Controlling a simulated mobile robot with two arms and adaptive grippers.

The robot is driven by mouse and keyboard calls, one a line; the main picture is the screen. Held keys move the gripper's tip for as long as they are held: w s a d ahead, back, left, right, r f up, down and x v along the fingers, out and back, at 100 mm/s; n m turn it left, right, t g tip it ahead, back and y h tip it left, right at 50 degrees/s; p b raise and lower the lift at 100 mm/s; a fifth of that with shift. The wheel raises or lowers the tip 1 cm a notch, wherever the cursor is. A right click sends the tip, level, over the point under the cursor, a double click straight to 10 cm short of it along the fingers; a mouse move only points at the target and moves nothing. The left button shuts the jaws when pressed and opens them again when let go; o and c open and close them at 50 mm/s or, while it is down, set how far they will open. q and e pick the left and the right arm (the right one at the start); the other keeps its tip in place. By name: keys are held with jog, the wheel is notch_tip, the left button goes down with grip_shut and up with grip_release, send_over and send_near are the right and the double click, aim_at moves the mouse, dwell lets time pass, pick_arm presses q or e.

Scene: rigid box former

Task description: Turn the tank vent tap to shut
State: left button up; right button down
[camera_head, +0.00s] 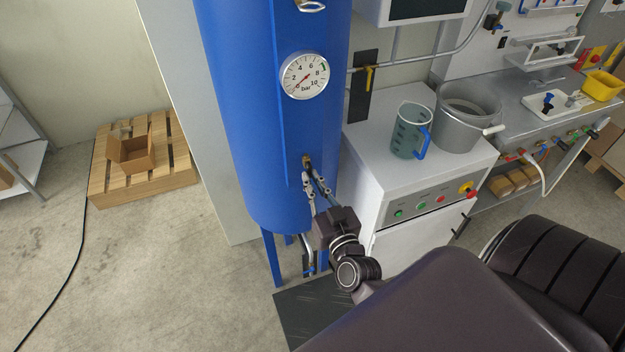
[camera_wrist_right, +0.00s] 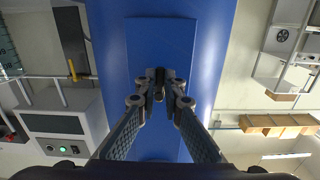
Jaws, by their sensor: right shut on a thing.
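The blue tank (camera_head: 240,110) stands upright in the head view and fills the middle of the right wrist view (camera_wrist_right: 205,60). A small brass tap (camera_head: 307,159) sits low on the tank's front, below the round pressure gauge (camera_head: 304,76). My right gripper (camera_head: 313,178) is at this tap, its fingers pointing up at the tank. In the wrist view, the fingertips (camera_wrist_right: 160,86) are closed together on a small dark part in front of the tank. The fingers hide most of the tap, so its handle angle cannot be told. My left gripper is not in view.
A yellow-handled tap (camera_head: 369,77) is on a pipe right of the tank. A white cabinet (camera_head: 380,160) carries a measuring jug (camera_head: 408,130) and a grey bucket (camera_head: 466,115). A wooden pallet (camera_head: 170,165) with an open carton (camera_head: 136,153) lies left on open floor.

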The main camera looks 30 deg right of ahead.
jog(key=m, duration=0.2)
jog(key=a+m+p, duration=0.1)
jog(key=m, duration=0.1)
jog(key=shift+w+r, duration=0.1)
jog(key=shift+r, duration=0.1)
jog(key=m, duration=0.3)
jog(key=m+p, duration=0.1)
jog(key=shift+w+a+r+m, duration=0.1)
jog(key=shift+a+r+m, duration=0.15)
jog(key=shift+a+m, duration=0.15)
jog(key=m, duration=0.3)
jog(key=r+m, duration=0.1)
jog(key=shift+a+m+p, duration=0.25)
jog(key=shift+m+p, duration=0.05)
jog(key=shift+p, duration=0.05)
jog(key=shift+a+r+m, duration=0.1)
jog(key=shift+r+m, duration=0.1)
jog(key=shift+m, duration=0.8)
jog(key=shift+r+m, duration=0.15)
jog(key=shift+m, duration=0.85)
jog(key=shift+w+m, duration=0.1)
jog(key=shift+m, duration=0.2)
jog(key=c, duration=2.1)
grip_release()
jog(key=v, duration=1.2)
